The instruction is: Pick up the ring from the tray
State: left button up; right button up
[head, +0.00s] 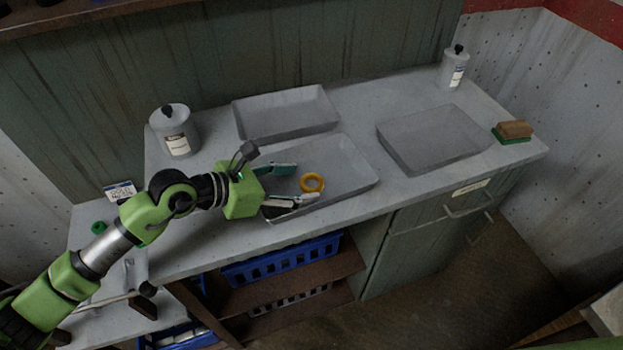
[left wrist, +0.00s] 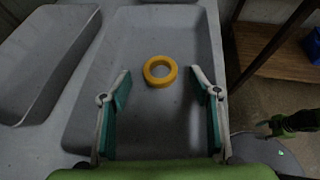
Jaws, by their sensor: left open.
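The yellow ring (head: 312,182) lies flat on the floor of a grey tray (head: 352,169) at the middle of the counter. My left gripper (head: 296,184) is open and reaches over the tray from the left, with the ring just beyond its fingertips. In the left wrist view the ring (left wrist: 160,71) sits ahead of the two open fingers (left wrist: 162,82), about centred between them and not touched. The tray's wall (left wrist: 215,45) shows around it there.
Another grey tray (head: 288,135) stands behind, and a third tray (head: 437,158) stands to the right. Grey canisters stand at the left (head: 176,141) and far right (head: 453,76). A brush (head: 514,131) lies at the right end. Blue baskets (head: 281,262) sit below the counter.

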pick_arm(q)
jog(key=shift+x, duration=1.25)
jog(key=c, duration=1.2)
jog(key=shift+a+r, duration=0.1)
